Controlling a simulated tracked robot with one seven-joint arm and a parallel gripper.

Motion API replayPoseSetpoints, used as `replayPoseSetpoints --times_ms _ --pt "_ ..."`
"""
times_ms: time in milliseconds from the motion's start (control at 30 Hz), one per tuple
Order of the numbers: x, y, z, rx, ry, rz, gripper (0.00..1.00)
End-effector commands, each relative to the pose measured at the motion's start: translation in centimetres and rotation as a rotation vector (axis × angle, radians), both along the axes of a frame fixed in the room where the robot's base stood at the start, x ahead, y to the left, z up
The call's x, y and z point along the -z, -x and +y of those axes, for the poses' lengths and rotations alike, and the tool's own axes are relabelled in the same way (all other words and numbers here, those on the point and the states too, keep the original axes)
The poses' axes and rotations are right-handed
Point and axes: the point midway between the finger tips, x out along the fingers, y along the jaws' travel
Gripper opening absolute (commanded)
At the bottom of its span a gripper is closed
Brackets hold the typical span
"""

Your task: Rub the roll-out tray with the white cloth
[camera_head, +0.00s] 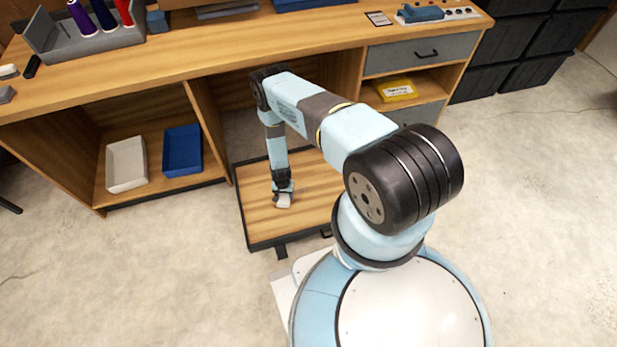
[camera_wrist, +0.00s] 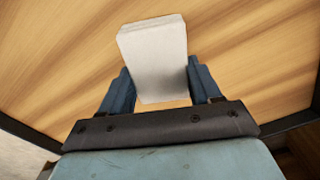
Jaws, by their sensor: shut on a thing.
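The roll-out tray (camera_head: 262,222) is a wooden board with a dark rim, pulled out low under the bench. My gripper (camera_head: 283,192) points down over the tray's middle. It is shut on the white cloth (camera_head: 284,200), which looks like a small folded pad. In the wrist view the cloth (camera_wrist: 155,58) sits between the two blue fingers of my gripper (camera_wrist: 160,88), with the tray's wood grain (camera_wrist: 70,55) behind it. The cloth is at or very near the tray surface; I cannot tell whether it touches. My arm hides the right part of the tray.
The wooden bench (camera_head: 200,62) stands over the tray's far end. A white bin (camera_head: 126,165) and a blue bin (camera_head: 183,150) sit on the lower left shelf. A yellow box (camera_head: 397,90) lies in the right-hand shelf opening. Dark crates (camera_head: 505,55) stand at the right. The floor at left is clear.

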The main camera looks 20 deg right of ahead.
Motion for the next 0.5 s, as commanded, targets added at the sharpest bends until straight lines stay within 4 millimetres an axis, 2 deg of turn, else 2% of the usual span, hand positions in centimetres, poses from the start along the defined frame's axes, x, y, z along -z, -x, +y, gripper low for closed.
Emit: replayPoseSetpoints --times_ms 500 --pt "-4.6 -0.1 -0.1 0.001 0.000 -0.001 0.34"
